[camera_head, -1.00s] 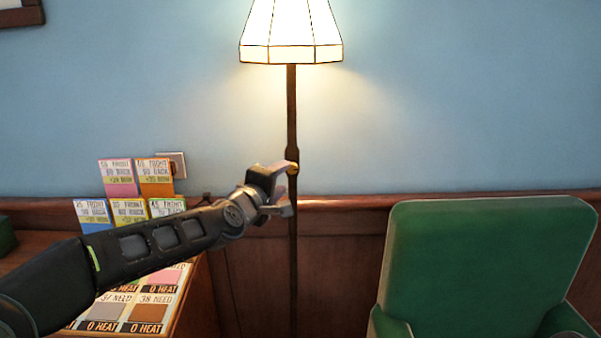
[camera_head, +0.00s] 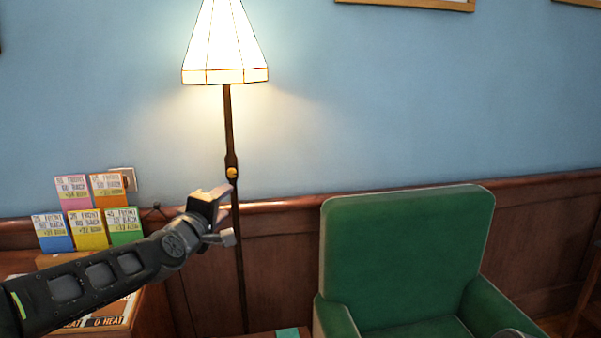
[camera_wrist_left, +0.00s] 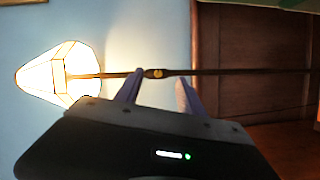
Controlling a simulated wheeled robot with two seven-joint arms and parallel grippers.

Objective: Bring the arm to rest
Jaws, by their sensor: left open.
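My left gripper (camera_head: 228,214) is open and reaches in from the left in the head view, in front of the lamp pole. Its two fingers also show in the left wrist view (camera_wrist_left: 158,93), apart, with nothing between them that I can see held. The floor lamp has a lit white shade (camera_head: 225,45), a dark pole and a round yellow knob (camera_head: 232,172) just above the gripper. In the left wrist view the lamp lies sideways, with the knob (camera_wrist_left: 157,73) beyond the fingertips. My right gripper is not in view.
A green armchair (camera_head: 405,260) stands to the right of the lamp. A wooden desk (camera_head: 152,310) with several coloured cards (camera_head: 90,228) is at the left. A blue wall with wood panelling (camera_head: 275,250) closes off the back.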

